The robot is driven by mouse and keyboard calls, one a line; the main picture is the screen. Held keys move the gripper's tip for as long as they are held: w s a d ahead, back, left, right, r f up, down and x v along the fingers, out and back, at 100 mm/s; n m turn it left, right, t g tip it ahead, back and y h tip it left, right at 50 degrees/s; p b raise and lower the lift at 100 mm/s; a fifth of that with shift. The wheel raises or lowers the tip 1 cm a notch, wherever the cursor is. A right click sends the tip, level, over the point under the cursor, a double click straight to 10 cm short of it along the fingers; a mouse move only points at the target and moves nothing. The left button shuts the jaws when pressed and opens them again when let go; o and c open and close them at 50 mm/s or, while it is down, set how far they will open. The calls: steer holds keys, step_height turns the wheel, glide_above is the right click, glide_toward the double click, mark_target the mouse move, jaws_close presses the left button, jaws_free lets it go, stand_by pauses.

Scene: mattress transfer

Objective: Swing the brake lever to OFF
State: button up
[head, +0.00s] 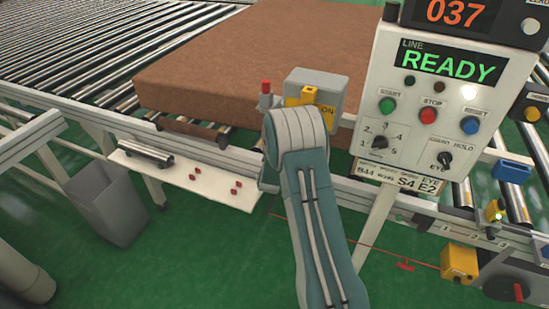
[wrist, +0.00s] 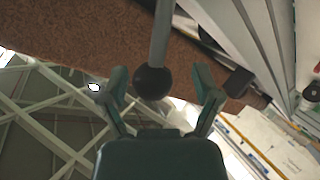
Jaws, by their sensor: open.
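In the wrist view, a grey lever rod (wrist: 160,35) ends in a black ball knob (wrist: 153,82). I take it for the brake lever. My gripper (wrist: 160,80) is open, with one teal finger on each side of the knob. A gap shows on both sides, so the fingers do not appear to grip it. In the head view my arm covers the middle, and the gripper and lever are hidden there.
A large brown mattress (head: 240,60) lies on the roller conveyor (head: 70,45). A grey box (head: 330,90) with a yellow label stands behind my arm. The control panel (head: 390,75) reads READY at right. A white shelf (head: 200,183) with small red parts is at left.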

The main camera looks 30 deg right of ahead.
steer(key=v, duration=1.2)
